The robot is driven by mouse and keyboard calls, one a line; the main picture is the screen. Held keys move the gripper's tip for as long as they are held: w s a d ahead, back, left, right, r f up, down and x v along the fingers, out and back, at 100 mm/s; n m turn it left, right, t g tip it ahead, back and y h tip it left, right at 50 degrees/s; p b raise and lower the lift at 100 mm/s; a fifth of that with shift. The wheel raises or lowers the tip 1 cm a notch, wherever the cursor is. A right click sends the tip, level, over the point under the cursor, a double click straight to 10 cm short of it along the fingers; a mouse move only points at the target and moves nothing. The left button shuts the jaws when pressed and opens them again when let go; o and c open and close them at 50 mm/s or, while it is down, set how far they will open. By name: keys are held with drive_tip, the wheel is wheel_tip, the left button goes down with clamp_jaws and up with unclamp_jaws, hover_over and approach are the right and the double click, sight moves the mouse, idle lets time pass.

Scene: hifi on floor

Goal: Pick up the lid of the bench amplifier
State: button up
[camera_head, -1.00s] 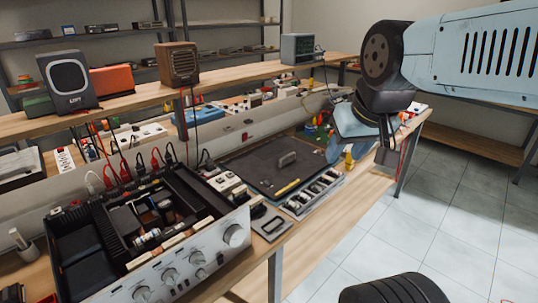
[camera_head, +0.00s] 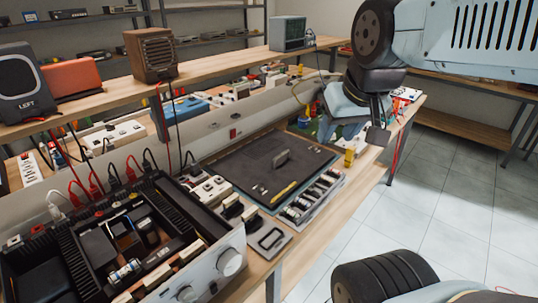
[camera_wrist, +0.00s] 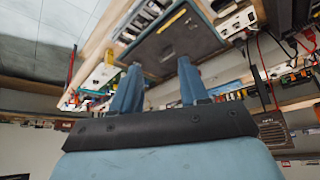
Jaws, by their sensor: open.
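The bench amplifier (camera_head: 205,275) stands open at the lower left of the head view, its insides showing behind a silver front panel with knobs. A dark flat panel (camera_head: 235,168) with an upright grey handle (camera_head: 282,157) lies on the bench right of it; it looks like the lid, though I cannot be certain. A yellow tool (camera_head: 284,190) and small bits lie on it. The panel also shows at the top of the wrist view (camera_wrist: 205,45). My gripper (camera_wrist: 158,78) is open and empty, with its fingers apart. In the head view it hangs above the bench's far right end, clear of the panel.
A parts tray (camera_head: 312,196) lies along the panel's front edge. A raised shelf (camera_head: 205,72) runs behind the bench. The tiled floor (camera_head: 440,215) at right is open.

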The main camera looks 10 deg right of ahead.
drive_tip(key=shift+w+d+f, duration=0.1)
drive_tip(key=n+h, duration=1.1)
drive_tip(key=n, duration=0.2)
approach(277, 157)
drive_tip(key=s+d+r, duration=0.8)
drive_tip(key=s, duration=0.3)
drive_tip(key=w+a+f+n+t, duration=0.1)
drive_tip(key=w+a+f+n, duration=0.1)
drive_tip(key=w+a+f+n+t+y, duration=0.1)
drive_tip(key=a+f+n+t, duration=0.1)
drive_tip(key=a+f+n, duration=0.1)
drive_tip(key=w+a+f+n+t, duration=0.2)
drive_tip(key=a+f, duration=0.1)
drive_tip(key=shift+w+a, duration=0.2)
drive_tip(key=shift+w, duration=0.1)
drive_tip(key=x, duration=0.8)
drive_tip(key=shift+w+f, duration=0.25)
drive_tip(key=shift+f+x, duration=0.15)
drive_tip(key=shift+x, duration=1.15)
drive_tip(key=shift+f+x, duration=0.15)
drive_tip(key=shift+x, duration=1.15)
drive_tip(key=shift+s+a+r, duration=0.1)
